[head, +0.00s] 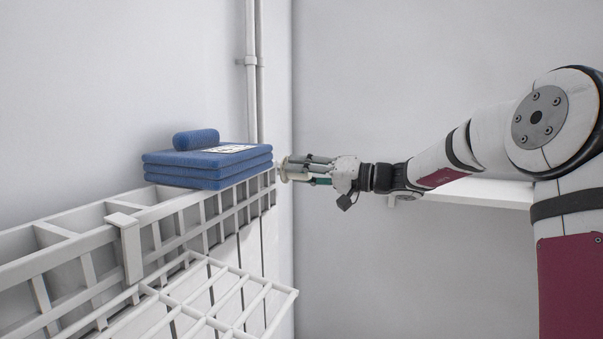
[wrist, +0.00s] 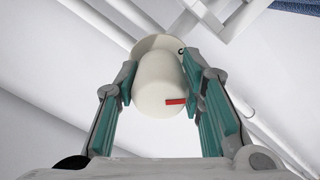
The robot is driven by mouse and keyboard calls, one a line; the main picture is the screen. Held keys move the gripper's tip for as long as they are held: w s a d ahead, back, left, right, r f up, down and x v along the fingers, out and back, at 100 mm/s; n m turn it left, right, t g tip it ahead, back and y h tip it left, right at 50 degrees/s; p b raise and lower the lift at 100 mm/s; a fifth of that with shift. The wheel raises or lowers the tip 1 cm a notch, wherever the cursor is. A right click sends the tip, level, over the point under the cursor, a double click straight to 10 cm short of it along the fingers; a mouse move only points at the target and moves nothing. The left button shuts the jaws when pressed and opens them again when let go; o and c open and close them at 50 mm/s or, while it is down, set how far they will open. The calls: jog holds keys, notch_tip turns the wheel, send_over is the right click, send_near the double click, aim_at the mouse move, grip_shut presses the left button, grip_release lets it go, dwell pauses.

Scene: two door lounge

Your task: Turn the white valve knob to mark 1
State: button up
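The white valve knob (wrist: 158,80) is a cream cylinder with a red pointer line on its end face, seen in the middle of the wrist view. The red line points to the right in that view. My gripper (wrist: 157,75) has one teal-padded finger on each side of the knob, and both pads appear to touch it. In the head view my gripper (head: 299,169) reaches left to the knob (head: 283,170), which shows only as a small pale edge at the wall. No numbered marks can be read in either view.
A white radiator-like rack (head: 125,250) runs along the left wall, with a fold-out grid shelf (head: 235,295) below. Folded blue towels (head: 205,170) and a rolled one (head: 196,139) lie on top, close to my gripper. White pipes (head: 254,80) rise behind. A white shelf (head: 480,190) is behind my arm.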

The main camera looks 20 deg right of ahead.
jog(key=shift+m, duration=0.3)
jog(key=m+p, duration=0.2)
jog(key=m, duration=0.1)
jog(key=shift+r+m+p, duration=0.1)
jog(key=shift+m+p, duration=0.3)
jog(key=m+p, duration=0.4)
jog(key=shift+r+m, duration=0.1)
jog(key=shift+m, duration=0.2)
jog(key=m+p, duration=0.5)
jog(key=p, duration=0.1)
jog(key=shift+p, duration=0.3)
jog(key=m+p, duration=0.3)
jog(key=shift+m+p, duration=0.3)
jog(key=o, duration=1.1)
jog(key=shift+o, duration=0.2)
